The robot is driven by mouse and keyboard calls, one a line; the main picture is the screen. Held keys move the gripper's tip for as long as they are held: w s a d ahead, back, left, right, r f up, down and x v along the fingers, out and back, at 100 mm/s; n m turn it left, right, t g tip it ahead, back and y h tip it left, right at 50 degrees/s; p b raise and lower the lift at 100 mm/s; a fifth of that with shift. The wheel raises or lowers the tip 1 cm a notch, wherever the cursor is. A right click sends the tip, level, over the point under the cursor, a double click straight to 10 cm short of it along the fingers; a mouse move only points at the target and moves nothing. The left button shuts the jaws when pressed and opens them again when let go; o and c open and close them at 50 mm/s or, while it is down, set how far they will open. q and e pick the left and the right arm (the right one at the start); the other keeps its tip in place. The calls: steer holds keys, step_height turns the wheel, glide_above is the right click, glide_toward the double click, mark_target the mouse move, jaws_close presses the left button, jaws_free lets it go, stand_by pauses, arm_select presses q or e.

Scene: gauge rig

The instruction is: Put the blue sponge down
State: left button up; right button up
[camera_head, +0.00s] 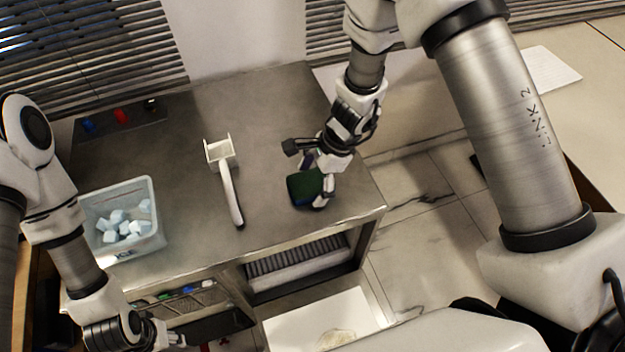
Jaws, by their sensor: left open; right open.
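The sponge (303,188), with a dark green top face and a little blue at its edge, is on the grey metal table (265,110) near the right front edge. My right gripper (318,182) is open right at the sponge, its fingers at the sponge's back and right side. I cannot tell whether a finger touches it. The sponge looks to rest on the tabletop; its underside is hidden. My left gripper (172,340) is open and empty at the lower left, in front of the table and away from the sponge.
A clear bin (152,190) of pale blue cubes stands at the table's left. A white scoop (228,185) lies mid-table, left of the sponge. A dark panel (122,117) with blue and red parts is at the back left. The table's back middle is clear.

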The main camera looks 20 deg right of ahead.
steer(key=shift+r+p, duration=0.3)
steer(key=shift+r, duration=0.15)
steer(key=p+v, duration=0.1)
steer(key=v, duration=1)
steer(key=shift+d+r, duration=0.15)
steer(key=shift+r, duration=0.1)
